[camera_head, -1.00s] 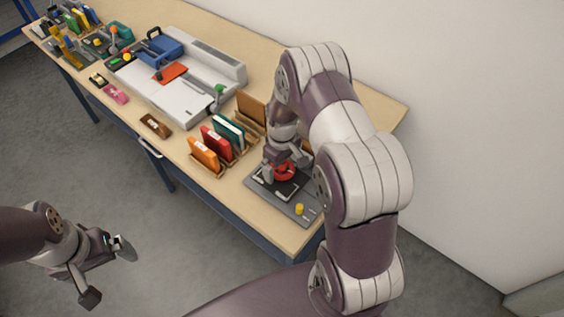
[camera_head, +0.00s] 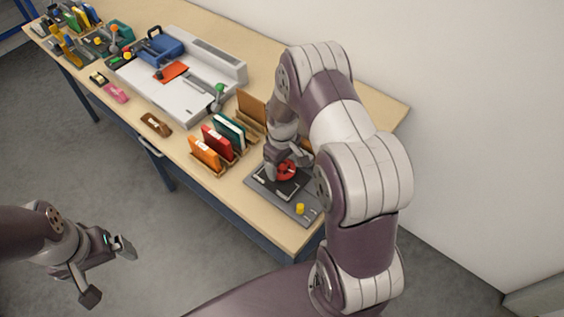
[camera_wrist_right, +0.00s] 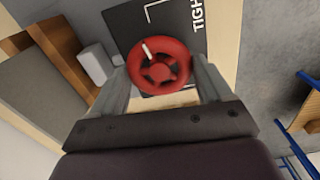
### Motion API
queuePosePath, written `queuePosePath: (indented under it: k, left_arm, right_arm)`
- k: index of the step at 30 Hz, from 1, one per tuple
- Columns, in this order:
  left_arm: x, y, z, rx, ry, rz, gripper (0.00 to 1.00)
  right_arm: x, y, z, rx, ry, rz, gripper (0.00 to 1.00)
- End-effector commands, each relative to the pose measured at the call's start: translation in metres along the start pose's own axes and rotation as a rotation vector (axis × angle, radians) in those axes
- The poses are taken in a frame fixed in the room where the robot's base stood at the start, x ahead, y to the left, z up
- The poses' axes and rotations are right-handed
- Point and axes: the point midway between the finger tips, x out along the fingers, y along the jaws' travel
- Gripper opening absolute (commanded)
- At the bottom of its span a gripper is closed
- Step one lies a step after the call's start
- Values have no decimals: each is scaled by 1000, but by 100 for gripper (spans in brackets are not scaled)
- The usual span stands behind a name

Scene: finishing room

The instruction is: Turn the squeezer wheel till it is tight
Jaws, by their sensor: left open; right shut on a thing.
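The red squeezer wheel (camera_head: 288,172) sits over a dark grey base plate (camera_head: 306,208) on the near right end of the bench. In the right wrist view, the wheel (camera_wrist_right: 160,72) shows spokes and a white mark near its upper left rim. White lettering beginning "TIGH" and a white line are on the dark plate (camera_wrist_right: 178,22). My right gripper (camera_head: 286,166) is shut on the wheel; in the wrist view its fingers (camera_wrist_right: 162,78) are on opposite sides of the rim. My left gripper (camera_head: 108,271) is open and empty, over the floor.
Orange (camera_head: 205,152), red (camera_head: 217,142) and teal (camera_head: 231,130) books stand in racks beside the plate. A large white machine (camera_head: 178,88) lies farther along the bench. A wall (camera_head: 460,100) is at the right.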

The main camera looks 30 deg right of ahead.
Motion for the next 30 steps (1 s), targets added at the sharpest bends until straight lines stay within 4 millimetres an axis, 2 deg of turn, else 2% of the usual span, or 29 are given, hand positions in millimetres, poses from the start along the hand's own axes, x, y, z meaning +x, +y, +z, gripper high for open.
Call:
queuePosePath:
  k: [15, 16, 17, 18, 26, 30]
  left_arm:
    - [0, 0, 0, 0, 0, 0, 100]
    - [0, 0, 0, 0, 0, 0, 100]
    - [0, 0, 0, 0, 0, 0, 100]
    - [0, 0, 0, 0, 0, 0, 100]
    - [2, 0, 0, 0, 0, 0, 100]
    - [11, 0, 1, 0, 0, 0, 100]
  right_arm:
    - [0, 0, 1, 0, -3, -1, 48]
    - [0, 0, 1, 0, -3, -1, 85]
    - [0, 0, 1, 0, -3, -1, 95]
    - [0, 0, 1, 0, -3, -1, 100]
    - [-5, 0, 0, 0, 1, 1, 100]
    - [-32, 1, -1, 0, 5, 3, 100]
